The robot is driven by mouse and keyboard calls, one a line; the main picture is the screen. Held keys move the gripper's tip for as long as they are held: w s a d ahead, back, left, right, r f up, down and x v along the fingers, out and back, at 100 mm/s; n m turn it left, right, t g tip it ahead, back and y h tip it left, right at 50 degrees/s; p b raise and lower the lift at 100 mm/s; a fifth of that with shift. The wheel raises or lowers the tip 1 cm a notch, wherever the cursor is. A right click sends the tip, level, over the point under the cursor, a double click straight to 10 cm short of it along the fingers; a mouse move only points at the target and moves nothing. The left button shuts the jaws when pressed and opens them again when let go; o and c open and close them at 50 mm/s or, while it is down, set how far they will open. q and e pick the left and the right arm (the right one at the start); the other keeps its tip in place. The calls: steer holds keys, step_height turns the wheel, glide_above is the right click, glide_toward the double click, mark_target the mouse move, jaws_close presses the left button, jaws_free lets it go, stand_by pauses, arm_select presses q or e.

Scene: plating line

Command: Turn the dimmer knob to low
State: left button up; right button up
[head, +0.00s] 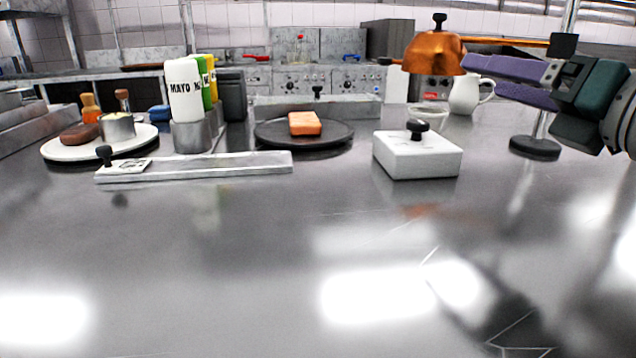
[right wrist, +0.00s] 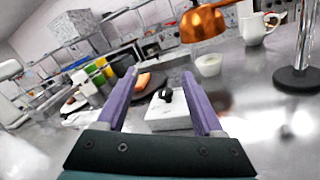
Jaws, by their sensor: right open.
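The dimmer knob (head: 417,126) is black and sits on top of a white box (head: 418,160) on the steel counter, right of centre. In the right wrist view the knob (right wrist: 165,93) shows between the fingers, farther off, on the white box (right wrist: 165,117). My right gripper (head: 482,76) is open and empty, with purple fingers, above and to the right of the box and apart from the knob. It also shows in the right wrist view (right wrist: 160,74). My left gripper is not in view.
A copper lamp (head: 433,54) hangs behind the box, near my right fingers; its stand (head: 535,148) is at right. A white jug (head: 467,94), a dark plate (head: 270,133), sauce bottles (head: 184,90) and a slider bar (head: 220,166) stand around. The front counter is clear.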

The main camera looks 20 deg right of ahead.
mark_target(427, 124)
steer(key=f+n+y+b, duration=0.1)
steer(key=f+n+b, duration=0.1)
steer(key=f+n+y+b, duration=0.1)
steer(key=f+n+b, duration=0.1)
steer(key=f, duration=0.1)
steer(key=w+f+n+y+b, duration=0.1)
steer(key=f+n+b, duration=0.1)
steer(key=shift+a+f+b, duration=0.15)
steer(key=shift+f+b, duration=0.05)
steer(key=shift+b, duration=0.15)
steer(key=shift+w+f+n+g+b, duration=0.1)
steer(key=shift+f+n+g+b, duration=0.25)
steer(key=shift+n, duration=0.35)
steer(key=shift+w+r, duration=0.2)
steer(key=shift+w, duration=0.45)
steer(key=w, duration=0.2)
steer(key=w+p, duration=0.1)
steer(key=w, duration=0.1)
steer(key=w+a, duration=0.1)
steer(key=w, duration=0.1)
steer(key=shift+w+a+r+p, duration=0.1)
steer(key=shift+w+r+p, duration=0.05)
steer(key=shift+w+p, duration=0.25)
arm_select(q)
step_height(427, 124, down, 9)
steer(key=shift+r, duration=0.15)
arm_select(e)
steer(key=shift+w+a, duration=0.15)
steer(key=shift+w, duration=0.7)
steer(key=shift+c, duration=0.2)
